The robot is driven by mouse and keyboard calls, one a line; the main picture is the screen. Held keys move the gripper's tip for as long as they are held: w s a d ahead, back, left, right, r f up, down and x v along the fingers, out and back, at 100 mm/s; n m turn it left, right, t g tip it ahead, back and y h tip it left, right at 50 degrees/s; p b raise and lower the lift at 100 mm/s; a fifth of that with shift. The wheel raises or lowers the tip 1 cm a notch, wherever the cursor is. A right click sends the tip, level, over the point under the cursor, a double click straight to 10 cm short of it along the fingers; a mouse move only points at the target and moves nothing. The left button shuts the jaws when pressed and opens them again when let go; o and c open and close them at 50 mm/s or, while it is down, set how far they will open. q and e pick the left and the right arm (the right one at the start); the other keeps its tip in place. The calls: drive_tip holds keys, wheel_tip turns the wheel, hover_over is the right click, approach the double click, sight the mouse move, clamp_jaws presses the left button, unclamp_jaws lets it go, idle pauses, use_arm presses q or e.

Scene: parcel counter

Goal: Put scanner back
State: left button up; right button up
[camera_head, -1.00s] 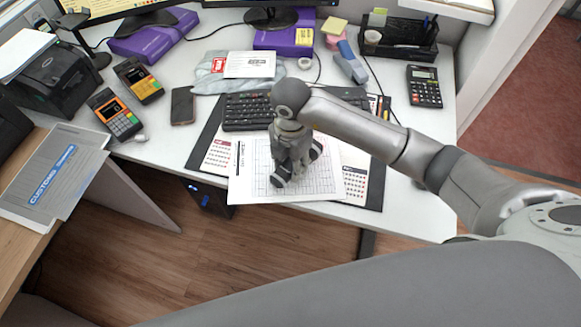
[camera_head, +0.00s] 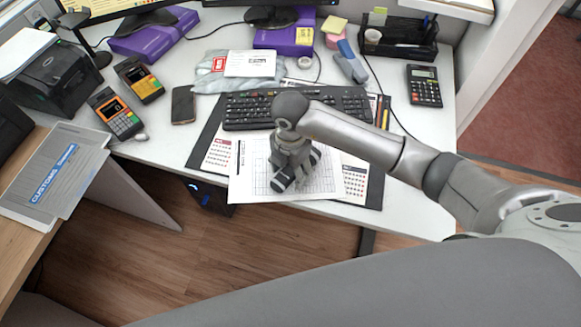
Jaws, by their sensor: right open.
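My right gripper (camera_head: 290,180) points down over the white gridded sheet (camera_head: 322,181) on the desk mat. It is open, and I see nothing between its fingers. I cannot tell whether its tips touch the paper. A blue and grey handheld device (camera_head: 350,64), possibly the scanner, lies behind the keyboard, apart from the gripper. A black stand with a bent neck (camera_head: 76,32) stands at the back left; I cannot tell if it is the scanner's holder. My left gripper is not in view.
The keyboard (camera_head: 245,112) lies behind the gripper. Two card terminals (camera_head: 117,115), a phone (camera_head: 183,104) and a printer (camera_head: 55,80) are at the left. A calculator (camera_head: 424,86) and a black organizer (camera_head: 402,40) are at the right. The desk's front right is clear.

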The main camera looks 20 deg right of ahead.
sight(291, 169)
drive_tip(key=shift+r, duration=0.1)
wheel_tip(291, 169, up, 12)
drive_tip(key=shift+b, duration=0.3)
